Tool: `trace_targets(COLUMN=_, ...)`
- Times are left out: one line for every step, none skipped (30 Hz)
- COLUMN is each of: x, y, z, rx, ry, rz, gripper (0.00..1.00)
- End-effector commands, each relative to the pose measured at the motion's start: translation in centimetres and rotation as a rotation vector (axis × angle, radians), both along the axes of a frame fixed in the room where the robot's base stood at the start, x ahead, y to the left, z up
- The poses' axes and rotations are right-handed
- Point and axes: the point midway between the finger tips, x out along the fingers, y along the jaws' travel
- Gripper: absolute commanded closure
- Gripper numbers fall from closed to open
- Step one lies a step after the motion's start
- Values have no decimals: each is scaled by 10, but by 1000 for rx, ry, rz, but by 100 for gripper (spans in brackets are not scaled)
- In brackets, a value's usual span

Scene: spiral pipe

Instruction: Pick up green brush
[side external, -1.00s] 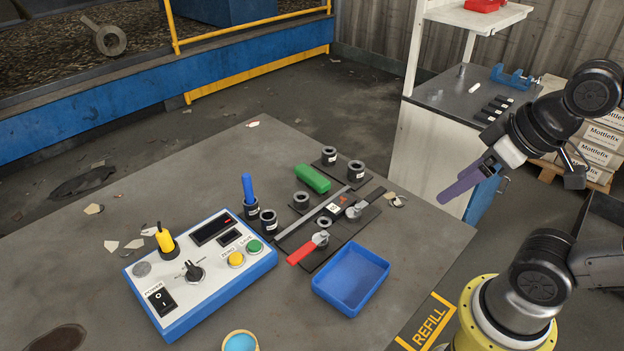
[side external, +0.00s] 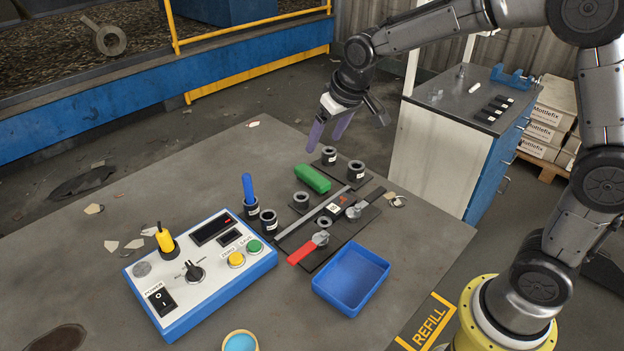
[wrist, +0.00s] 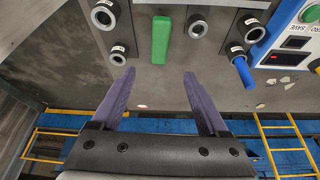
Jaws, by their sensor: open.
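The green brush (side external: 312,179) is a green block lying on the table, between the black round holders and the back part of the dark plate. In the wrist view the green brush (wrist: 161,39) lies lengthwise ahead of the fingers, roughly midway between them. My gripper (side external: 327,146) has purple fingers, spread apart and empty, above and behind the brush in the side view. In the wrist view my gripper (wrist: 158,72) is open, with its fingertips short of the brush.
Several black holders stand close around the brush, including one behind it (side external: 329,155). A blue tray (side external: 352,310), a red-handled clamp (side external: 303,252), a blue-handled tool (side external: 248,187) and a control box (side external: 200,285) are nearby.

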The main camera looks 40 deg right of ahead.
Motion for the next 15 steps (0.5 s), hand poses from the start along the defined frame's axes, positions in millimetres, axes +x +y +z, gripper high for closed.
trace_targets(x=1, y=0, z=-6, rx=-1, ry=10, rz=1, gripper=22)
trace_targets(x=2, y=0, z=-10, rx=-1, ry=12, rz=1, gripper=22)
trace_targets(x=3, y=0, z=-14, rx=0, ry=14, rz=1, gripper=22)
trace_targets(x=5, y=0, z=-18, rx=0, ry=14, rz=1, gripper=22)
trace_targets(x=6, y=0, z=-23, rx=0, ry=14, rz=1, gripper=22)
trace_targets(x=9, y=0, z=-30, rx=0, ry=16, rz=1, gripper=22)
trace_targets(x=11, y=-1, z=-35, rx=0, ry=15, rz=1, gripper=22)
trace_targets(x=13, y=-1, z=-41, rx=-1, ry=16, rz=1, gripper=22)
trace_targets(x=16, y=-1, z=-48, rx=-1, ry=15, rz=1, gripper=22)
trace_targets(x=18, y=-2, z=-53, rx=-1, ry=15, rz=1, gripper=22)
trace_targets(x=20, y=-2, z=-58, rx=-1, ry=14, rz=1, gripper=22)
trace_targets(x=23, y=-2, z=-64, rx=-1, ry=14, rz=1, gripper=22)
trace_targets(x=25, y=-2, z=-68, rx=-1, ry=13, rz=1, gripper=22)
trace_targets(x=26, y=-2, z=-72, rx=-1, ry=13, rz=1, gripper=22)
trace_targets(x=28, y=-2, z=-76, rx=-1, ry=13, rz=1, gripper=22)
